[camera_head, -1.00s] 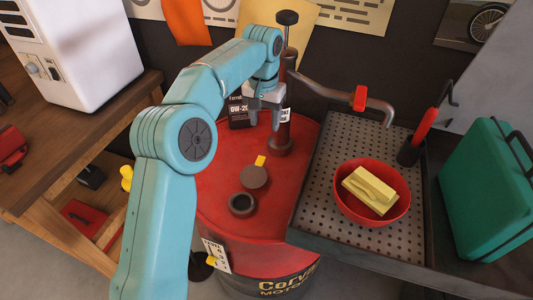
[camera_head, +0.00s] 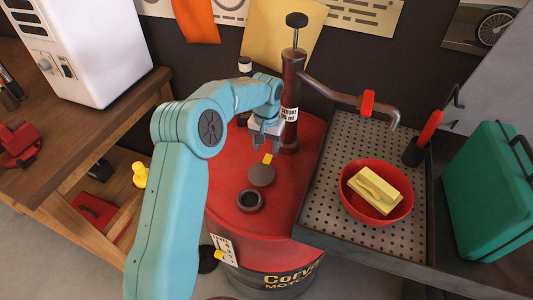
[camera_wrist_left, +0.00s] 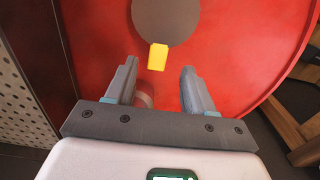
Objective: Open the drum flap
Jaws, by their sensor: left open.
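The red drum (camera_head: 225,205) stands in the middle of the head view. On its top lies a round brown flap (camera_head: 261,176) with a yellow tab (camera_head: 267,158). Beside it is a dark ring-shaped opening (camera_head: 250,200). My left gripper (camera_head: 265,140) is above the drum top, just behind the tab in the head view. In the left wrist view its two fingers (camera_wrist_left: 160,85) are apart and empty. The yellow tab (camera_wrist_left: 158,57) shows just beyond the fingertips, at the edge of the brown disc (camera_wrist_left: 166,20). My right gripper is not in view.
A brown pump (camera_head: 290,100) with a red-gripped crank (camera_head: 367,103) rises close to my left gripper. To the right, a perforated tray (camera_head: 330,185) holds a red bowl (camera_head: 365,217) with a yellow sponge (camera_head: 375,188). A green case (camera_head: 495,195) stands at far right, a wooden bench (camera_head: 60,150) at left.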

